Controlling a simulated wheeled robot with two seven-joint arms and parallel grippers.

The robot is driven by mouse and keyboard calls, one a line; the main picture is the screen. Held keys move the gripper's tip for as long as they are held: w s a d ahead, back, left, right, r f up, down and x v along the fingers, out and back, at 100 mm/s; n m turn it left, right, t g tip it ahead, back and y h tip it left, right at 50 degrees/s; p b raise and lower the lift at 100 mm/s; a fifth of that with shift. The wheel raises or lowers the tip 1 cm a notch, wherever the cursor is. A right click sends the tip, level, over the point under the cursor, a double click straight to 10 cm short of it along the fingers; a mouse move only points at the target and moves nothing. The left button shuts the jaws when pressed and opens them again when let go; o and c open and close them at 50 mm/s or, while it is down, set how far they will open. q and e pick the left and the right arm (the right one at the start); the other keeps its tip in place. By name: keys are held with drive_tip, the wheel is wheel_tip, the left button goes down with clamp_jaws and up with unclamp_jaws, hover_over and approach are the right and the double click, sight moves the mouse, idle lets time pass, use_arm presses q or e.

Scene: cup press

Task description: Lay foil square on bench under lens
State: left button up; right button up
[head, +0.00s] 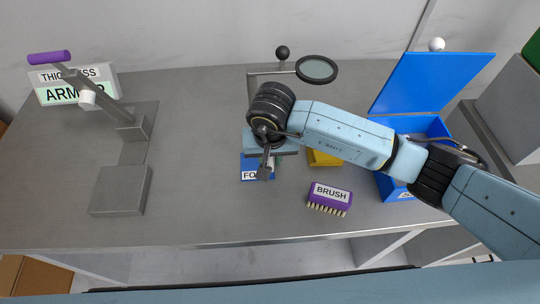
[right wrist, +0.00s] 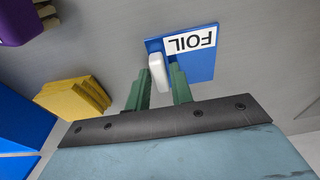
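The foil square (head: 247,163) is a blue plate with a white FOIL label, lying on the grey bench (head: 205,150) near the middle. In the right wrist view the foil square (right wrist: 203,66) has a white upright tab at its left edge. My right gripper (head: 264,172) is over it, hiding part of the label in the head view. Its green fingers (right wrist: 160,86) are apart, with the white tab between their tips; I cannot tell if they touch it. The round black-rimmed lens (head: 317,69) stands farther back on a stand, right of the foil. My left gripper is out of view.
A purple brush (head: 329,196) and a yellow block (head: 325,158) lie right of the foil. An open blue box (head: 395,187) stands at the right. A grey lever press (head: 121,190) and an ARMOR sign (head: 65,94) stand at the left. Bench between press and foil is clear.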

drive_tip(key=shift+o, duration=1)
drive_tip(key=shift+r, duration=0.15)
drive_tip(key=shift+r, duration=0.35)
wheel_tip(320, 180, up, 11)
drive_tip(key=s, duration=0.1)
drive_tip(key=shift+s+r, duration=0.15)
drive_tip(key=shift+s, duration=0.25)
